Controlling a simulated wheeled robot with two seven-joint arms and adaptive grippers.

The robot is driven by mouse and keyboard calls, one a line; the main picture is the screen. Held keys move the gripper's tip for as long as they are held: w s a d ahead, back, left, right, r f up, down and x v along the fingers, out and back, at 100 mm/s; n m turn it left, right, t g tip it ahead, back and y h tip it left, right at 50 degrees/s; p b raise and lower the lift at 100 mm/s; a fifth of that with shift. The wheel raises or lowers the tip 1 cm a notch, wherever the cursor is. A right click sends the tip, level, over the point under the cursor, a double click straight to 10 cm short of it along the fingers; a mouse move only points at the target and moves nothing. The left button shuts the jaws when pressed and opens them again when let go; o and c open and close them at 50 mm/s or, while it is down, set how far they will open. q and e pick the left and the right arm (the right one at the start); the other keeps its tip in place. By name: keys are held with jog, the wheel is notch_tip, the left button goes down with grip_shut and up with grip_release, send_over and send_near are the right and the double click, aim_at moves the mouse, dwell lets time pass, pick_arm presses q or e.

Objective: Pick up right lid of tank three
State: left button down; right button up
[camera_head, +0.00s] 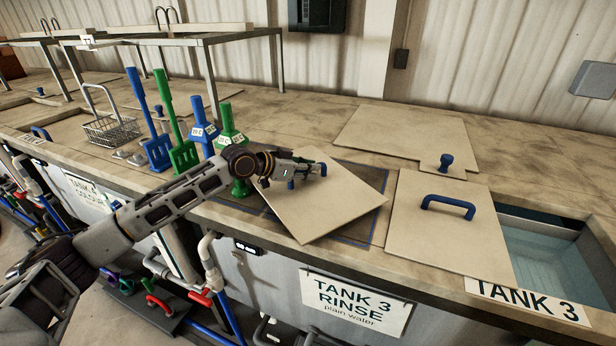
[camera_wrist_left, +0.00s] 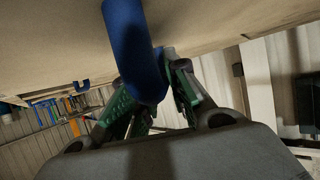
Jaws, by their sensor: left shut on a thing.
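A square pale lid (camera_head: 335,205) with a blue bar handle (camera_head: 323,169) is over a dark, blue-outlined patch of the counter (camera_head: 362,172). It is turned at an angle to the patch. My left gripper (camera_head: 303,170) is shut on this handle; the blue bar shows between the fingers in the left wrist view (camera_wrist_left: 135,50). I cannot tell whether the lid touches the counter. Another pale lid (camera_head: 445,245) with a blue handle (camera_head: 448,207) lies flat beside tank three's open right part (camera_head: 545,255), where water shows. My right gripper is not in view.
A blue and a green bottle-like tool (camera_head: 203,125) stand close behind my left forearm. A wire basket (camera_head: 110,130) and a metal rack (camera_head: 209,85) are farther left. A flat cover with a blue knob (camera_head: 446,162) lies behind the lids.

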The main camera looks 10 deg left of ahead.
pick_arm(q)
notch_tip(320, 180, up, 5)
jog(key=shift+b, duration=0.3)
jog(key=d, duration=0.3)
jog(key=s+d+b, duration=0.1)
jog(key=d, duration=0.3)
jog(key=s+d, duration=0.1)
jog(key=d, duration=0.3)
jog(key=shift+s+f+b, duration=0.1)
jog(key=shift+b, duration=0.25)
jog(key=d, duration=0.2)
jog(key=s+d, duration=0.1)
jog(key=d, duration=0.2)
jog(key=shift+b, duration=0.35)
jog(key=shift+d, duration=0.5)
jog(key=shift+s+d, duration=0.15)
jog(key=shift+d, duration=0.15)
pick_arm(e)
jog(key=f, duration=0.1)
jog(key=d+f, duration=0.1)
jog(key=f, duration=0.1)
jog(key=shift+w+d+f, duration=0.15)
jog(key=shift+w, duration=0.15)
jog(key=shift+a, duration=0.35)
